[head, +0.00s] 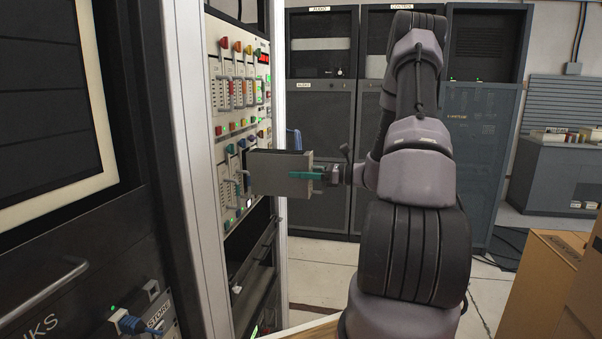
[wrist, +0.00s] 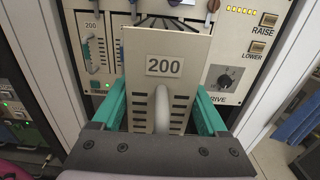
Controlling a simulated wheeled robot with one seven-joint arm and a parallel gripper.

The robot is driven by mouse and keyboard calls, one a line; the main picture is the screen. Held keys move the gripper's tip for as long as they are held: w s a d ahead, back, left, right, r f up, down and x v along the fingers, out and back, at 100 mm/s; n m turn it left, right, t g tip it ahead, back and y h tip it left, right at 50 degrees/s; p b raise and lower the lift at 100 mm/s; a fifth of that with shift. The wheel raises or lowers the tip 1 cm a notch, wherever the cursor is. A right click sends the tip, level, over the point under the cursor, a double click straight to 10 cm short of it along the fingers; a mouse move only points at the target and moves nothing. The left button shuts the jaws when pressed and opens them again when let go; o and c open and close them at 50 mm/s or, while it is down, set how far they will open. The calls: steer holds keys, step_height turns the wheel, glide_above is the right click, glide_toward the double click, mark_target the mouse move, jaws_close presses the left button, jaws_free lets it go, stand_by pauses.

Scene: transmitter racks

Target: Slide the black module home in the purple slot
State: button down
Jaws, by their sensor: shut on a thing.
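My gripper (head: 308,176) is shut on a boxy module (head: 270,178) with a dark top and grey side, held level in front of the rack panel. In the wrist view, my gripper's teal fingers (wrist: 160,108) sit on both sides of the module's beige faceplate (wrist: 165,45), which has a "200" label, vents and a pale handle. The module's far end is close to the lower row of the rack panel (head: 222,130); I cannot tell whether it has entered a slot. The purple slot cannot be made out; the module hides part of that row.
An upper row of modules with red, orange and yellow tops (head: 237,48) is above. A seated "200" module (wrist: 92,45) stands left of the held one. A drive knob (wrist: 226,80) is on the right. Grey cabinets (head: 320,130) stand behind; cardboard boxes (head: 545,285) are at lower right.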

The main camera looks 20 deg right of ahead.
mark_target(288, 170)
steer(key=shift+x, duration=7.5)
jaws_free()
steer(key=shift+d, duration=0.2)
steer(key=v, duration=1)
steer(key=shift+s+d, duration=0.2)
steer(key=shift+s, duration=0.05)
